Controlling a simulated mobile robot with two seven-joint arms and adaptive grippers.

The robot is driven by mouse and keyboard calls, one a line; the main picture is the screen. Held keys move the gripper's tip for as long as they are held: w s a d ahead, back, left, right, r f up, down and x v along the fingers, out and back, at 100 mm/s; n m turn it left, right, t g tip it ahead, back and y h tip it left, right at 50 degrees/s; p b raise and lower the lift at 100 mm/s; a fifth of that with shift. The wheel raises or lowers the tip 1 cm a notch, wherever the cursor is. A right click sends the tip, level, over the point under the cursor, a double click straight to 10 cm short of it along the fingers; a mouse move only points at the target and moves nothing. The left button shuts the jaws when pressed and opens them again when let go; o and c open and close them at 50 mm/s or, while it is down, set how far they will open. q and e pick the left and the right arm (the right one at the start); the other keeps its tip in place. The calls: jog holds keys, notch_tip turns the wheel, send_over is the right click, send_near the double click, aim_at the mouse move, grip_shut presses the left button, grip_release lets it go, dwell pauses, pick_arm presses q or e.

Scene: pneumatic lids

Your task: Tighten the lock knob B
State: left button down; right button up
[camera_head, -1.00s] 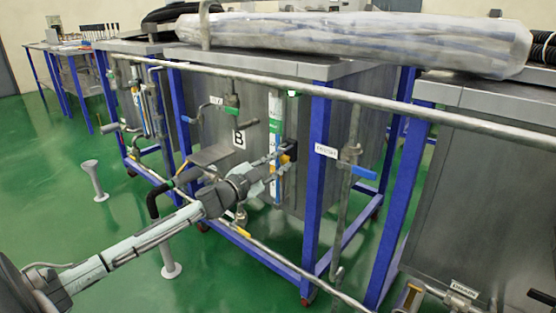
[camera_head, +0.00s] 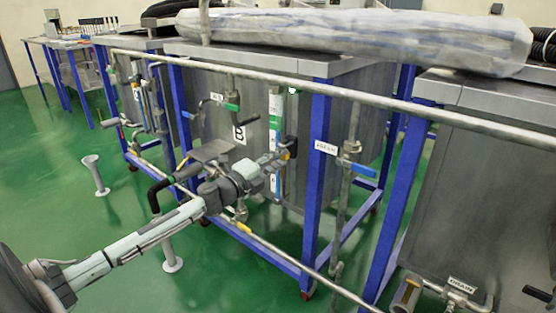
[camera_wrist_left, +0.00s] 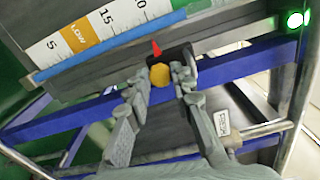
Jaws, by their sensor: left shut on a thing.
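The lock knob (camera_wrist_left: 160,74) is a round yellow knob at the gauge's edge in the left wrist view, with a black block and a red pointer just behind it. My left gripper (camera_wrist_left: 160,80) is shut on the knob, a finger on each side. In the head view, my left gripper (camera_head: 284,158) reaches the blue-edged level gauge (camera_head: 274,132) on the tank marked with a B label (camera_head: 239,134). The gauge scale (camera_wrist_left: 75,43) with an orange LOW band shows in the wrist view. My right gripper is not in view.
A blue frame post (camera_head: 316,185) stands right of the gauge. A long pipe (camera_head: 290,84) runs above my left arm and a lower pipe (camera_head: 262,243) runs below it. A blue-handled valve (camera_head: 357,168) is to the right.

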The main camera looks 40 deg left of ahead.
pick_arm(q)
jog(key=shift+m, duration=2.1)
jog(key=shift+r, duration=0.1)
jog(key=c, duration=1.3)
grip_release()
jog(key=s, duration=0.8)
jog(key=shift+a, duration=0.35)
